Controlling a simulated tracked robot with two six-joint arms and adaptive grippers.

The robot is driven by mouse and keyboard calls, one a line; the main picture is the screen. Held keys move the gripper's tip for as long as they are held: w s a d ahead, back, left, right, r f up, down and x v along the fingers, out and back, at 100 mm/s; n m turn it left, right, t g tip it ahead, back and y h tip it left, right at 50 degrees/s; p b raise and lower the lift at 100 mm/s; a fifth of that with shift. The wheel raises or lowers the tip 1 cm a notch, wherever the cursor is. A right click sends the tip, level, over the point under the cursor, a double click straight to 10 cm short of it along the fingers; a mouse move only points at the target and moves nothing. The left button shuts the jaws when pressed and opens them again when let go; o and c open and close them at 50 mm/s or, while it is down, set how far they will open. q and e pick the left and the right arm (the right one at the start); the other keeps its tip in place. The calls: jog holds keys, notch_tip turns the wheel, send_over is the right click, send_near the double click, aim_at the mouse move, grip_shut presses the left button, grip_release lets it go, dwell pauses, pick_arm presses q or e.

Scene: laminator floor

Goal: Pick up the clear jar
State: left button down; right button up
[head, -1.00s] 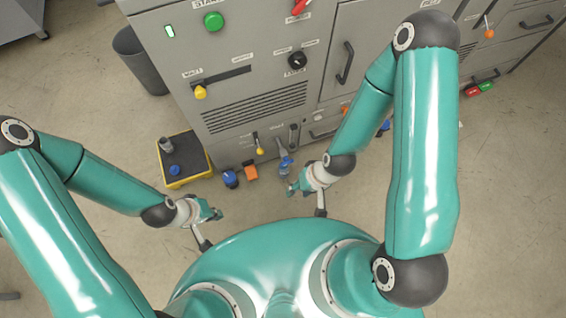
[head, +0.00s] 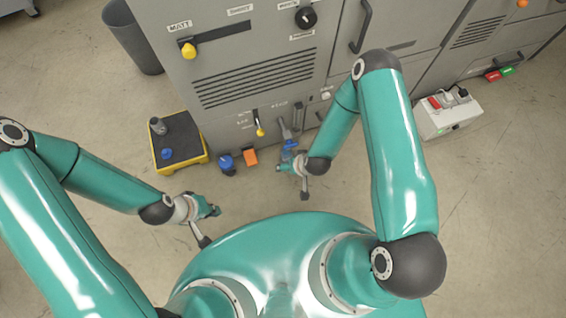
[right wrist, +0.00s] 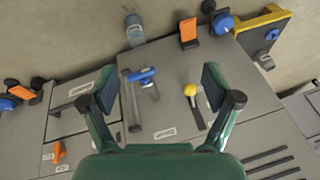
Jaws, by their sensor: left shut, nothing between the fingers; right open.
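The clear jar (right wrist: 134,30) stands on the floor close to the machine front, at the top of the right wrist view. It looks see-through with a bluish tint. In the head view the jar (head: 286,156) is small and partly hidden near my right gripper. My right gripper (right wrist: 157,86) is open and empty, its fingers spread over the machine front in its wrist view, with the jar beyond them. In the head view the right gripper (head: 284,167) is beside the jar; contact cannot be told. My left gripper (head: 213,210) is shut and empty over bare floor.
The grey machine (head: 255,75) closes off the far side. A blue knobbed item (head: 226,163) and an orange block (head: 250,157) are left of the jar. A yellow-edged black platform (head: 205,158) is farther left. A white switch box (head: 447,125) is at right.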

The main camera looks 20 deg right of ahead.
aim_at(287, 157)
notch_tip(287, 157, down, 25)
jog(key=w+d+t+h+b, duration=0.1)
jog(key=w+t+h+b, duration=0.15)
jog(key=b, duration=0.85)
jog(key=shift+h, duration=0.35)
jog(key=w+b, duration=0.1)
jog(key=w, duration=0.2)
jog(key=w+d, duration=0.1)
jog(key=w, duration=0.3)
jog(key=w+d+b, duration=0.1)
jog(key=w, duration=0.2)
jog(key=shift+w+b, duration=0.3)
jog(key=b+x, duration=0.1)
jog(key=x, duration=0.1)
jog(key=b+x, duration=0.2)
jog(key=x, duration=0.1)
jog(key=shift+w, duration=0.45)
pick_arm(q)
notch_tip(287, 157, down, 20)
jog(key=shift+r, duration=0.2)
pick_arm(e)
jog(key=shift+r, duration=0.1)
jog(key=c, duration=1.4)
